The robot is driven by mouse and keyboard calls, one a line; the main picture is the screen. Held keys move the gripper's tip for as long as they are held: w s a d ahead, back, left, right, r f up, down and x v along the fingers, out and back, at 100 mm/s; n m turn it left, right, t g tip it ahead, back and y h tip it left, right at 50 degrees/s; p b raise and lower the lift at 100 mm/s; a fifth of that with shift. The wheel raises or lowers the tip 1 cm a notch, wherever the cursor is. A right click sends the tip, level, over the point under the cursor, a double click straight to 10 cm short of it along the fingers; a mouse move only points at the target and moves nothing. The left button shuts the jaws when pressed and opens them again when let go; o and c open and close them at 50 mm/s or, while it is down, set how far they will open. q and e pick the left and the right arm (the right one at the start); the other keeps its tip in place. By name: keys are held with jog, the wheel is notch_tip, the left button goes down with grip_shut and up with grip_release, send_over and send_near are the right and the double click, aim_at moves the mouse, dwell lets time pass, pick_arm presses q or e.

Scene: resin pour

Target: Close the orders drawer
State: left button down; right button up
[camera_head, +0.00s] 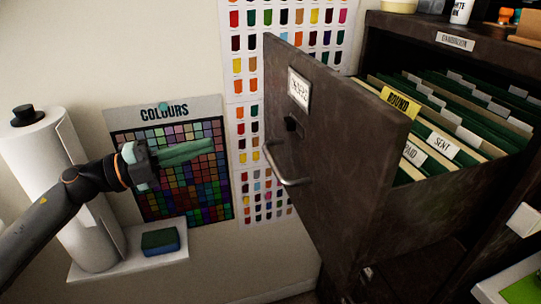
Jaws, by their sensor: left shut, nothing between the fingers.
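The orders drawer (333,136) is the dark brown drawer at the right of the head view, pulled out of its cabinet (465,43). Its front faces left and carries a label holder (299,88), a lock and a metal bar handle (285,167). Green hanging files with tabs show inside it, including a yellow tab (400,102). My left gripper (212,147) is shut and empty, to the left of the drawer front and apart from it. Its fingers point right, in front of the colours chart. My right gripper is not in view.
A paper roll (62,185) and a blue-green sponge (160,241) stand on a white shelf (125,264) at left. A colours chart (222,205) and swatch sheets (291,22) hang on the wall. Small items, including a white bottle (461,11), stand on the cabinet.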

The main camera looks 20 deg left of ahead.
aim_at(270, 144)
pick_arm(q)
jog(key=w+d+m+p, duration=0.1)
jog(key=w+d, duration=0.1)
jog(key=d, duration=0.1)
jog(key=w+d+r+g+p, duration=0.1)
jog(key=w+d, duration=0.1)
jog(key=d, duration=0.2)
jog(key=w+d+m+p, duration=0.1)
jog(key=w+d, duration=0.1)
jog(key=d, duration=0.2)
jog(key=shift+w+r+m+g, duration=0.2)
jog(key=shift+m+g, duration=0.1)
jog(key=shift+g, duration=0.1)
jog(key=shift+w+d+f, duration=0.15)
jog(key=shift+w+d, duration=0.1)
jog(key=shift+d, duration=0.05)
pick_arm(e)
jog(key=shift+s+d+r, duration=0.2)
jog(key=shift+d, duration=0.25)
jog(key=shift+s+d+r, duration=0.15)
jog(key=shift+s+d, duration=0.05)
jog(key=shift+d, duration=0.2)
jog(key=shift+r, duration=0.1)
